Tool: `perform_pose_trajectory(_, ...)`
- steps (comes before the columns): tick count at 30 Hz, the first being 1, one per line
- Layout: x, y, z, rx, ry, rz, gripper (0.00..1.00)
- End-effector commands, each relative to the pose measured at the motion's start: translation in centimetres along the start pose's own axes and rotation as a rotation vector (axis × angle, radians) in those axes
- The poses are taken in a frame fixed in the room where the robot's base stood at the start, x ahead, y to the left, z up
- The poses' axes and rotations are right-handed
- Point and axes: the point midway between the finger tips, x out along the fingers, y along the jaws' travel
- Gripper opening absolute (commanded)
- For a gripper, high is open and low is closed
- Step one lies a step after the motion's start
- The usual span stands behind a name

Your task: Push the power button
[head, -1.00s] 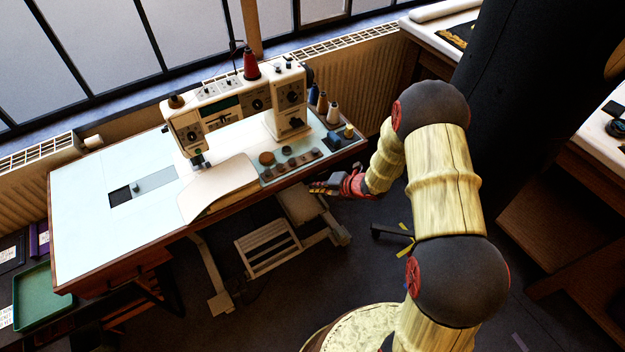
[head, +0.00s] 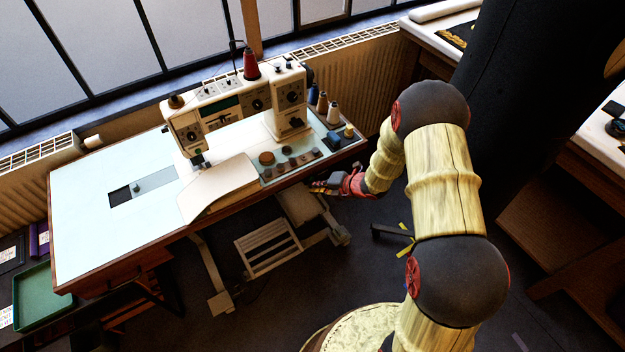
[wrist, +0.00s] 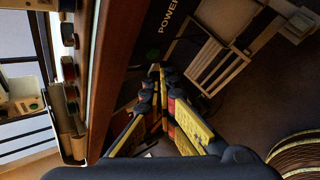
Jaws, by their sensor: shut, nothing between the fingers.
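A dark panel with white POWER lettering (wrist: 166,16) shows at the top of the wrist view, below the table's wooden edge. A small round green power button (wrist: 152,55) sits beside the lettering, dim in shadow. My gripper (wrist: 154,70) is shut and empty, its yellow and black fingertips together right by the button; I cannot tell whether they touch it. In the head view my gripper (head: 316,185) is at the front right edge of the sewing table (head: 85,230). The button and panel are hidden there.
A white sewing machine (head: 235,103) stands on the table. Several knobs and thread cones (head: 333,112) are at the table's right end. A slatted pedal (head: 268,248) and metal legs are underneath. A green tray (head: 45,297) is at the lower left. The floor in front is open.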

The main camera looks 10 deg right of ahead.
Motion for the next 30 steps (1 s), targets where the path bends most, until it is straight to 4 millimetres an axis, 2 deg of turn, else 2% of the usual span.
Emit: perform_pose_trajectory(30, 0.81, 0.62, 0.60, 0.000, 0.000, 0.000, 0.00)
